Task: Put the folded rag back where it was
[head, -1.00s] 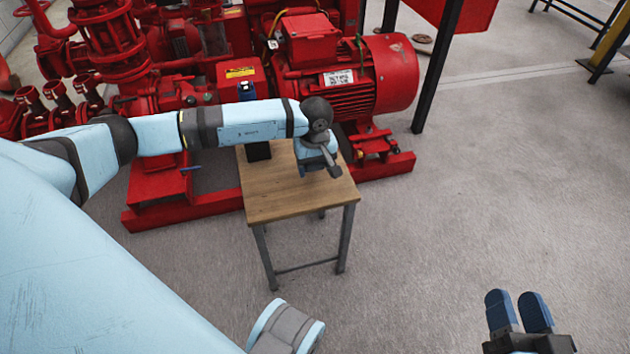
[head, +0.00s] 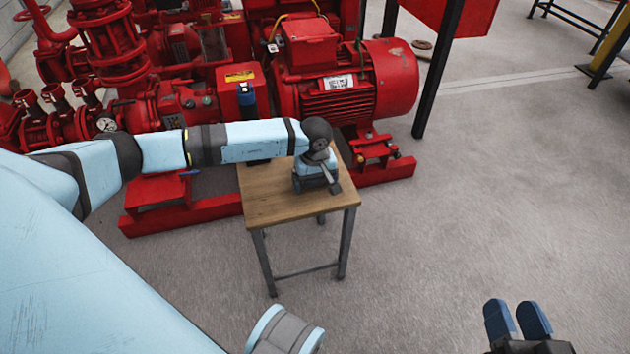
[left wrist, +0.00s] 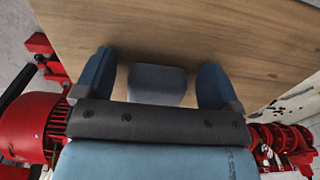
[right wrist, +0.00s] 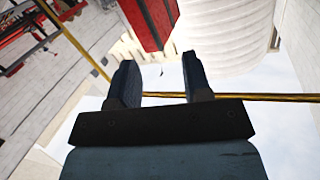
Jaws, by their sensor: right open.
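The grey-blue folded rag (left wrist: 157,84) shows in the left wrist view, between the fingers of my left gripper (left wrist: 157,80) and close to the wooden table top. Narrow strips of wood show between the rag and each finger, so the gripper looks open around it. Its near end is hidden by the gripper body. In the head view my left gripper (head: 318,187) is low over the right part of the small table (head: 275,208); I cannot make out the rag there. My right gripper (head: 517,320) is open and empty, over the floor at lower right; its fingers also show in the right wrist view (right wrist: 160,80).
A dark bottle with a blue top (head: 247,97) stands at the table's back, partly hidden by my left arm. The red pumpset (head: 350,85) is close behind the table. The grey floor (head: 460,200) to the right is clear.

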